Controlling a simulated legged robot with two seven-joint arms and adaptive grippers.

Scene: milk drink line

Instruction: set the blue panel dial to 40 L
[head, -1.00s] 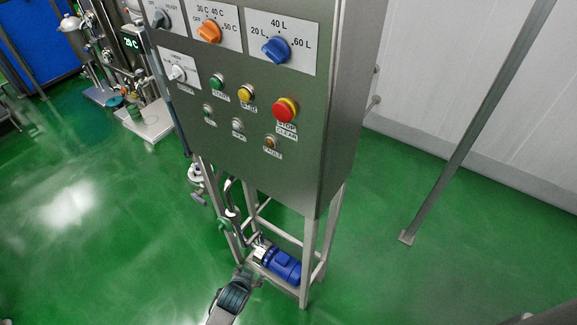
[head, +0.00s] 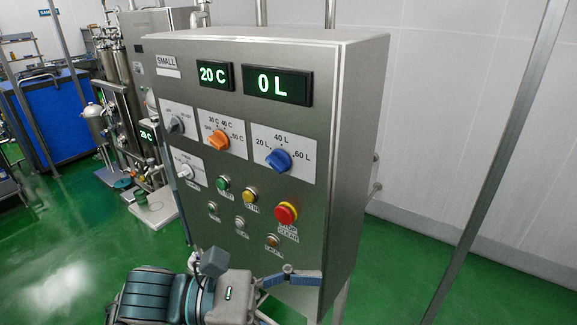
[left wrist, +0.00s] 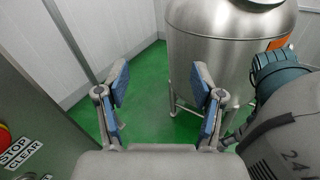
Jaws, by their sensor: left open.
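The blue dial (head: 278,160) sits on a white plate marked 20 L, 40 L and 60 L, on the upper right of the steel panel's front. I cannot tell clearly which mark it points at. The green display (head: 278,86) above it reads 0 L. My left gripper (head: 308,279) is in front of the panel's lower part, well below the dial and apart from it. In the left wrist view its two blue-padded fingers (left wrist: 161,85) are spread with nothing between them. My right gripper is not in view.
An orange dial (head: 218,141), a red stop button (head: 287,213) and several smaller buttons share the panel. A thin steel post (head: 500,160) stands at right. A steel tank (left wrist: 232,60) shows in the left wrist view.

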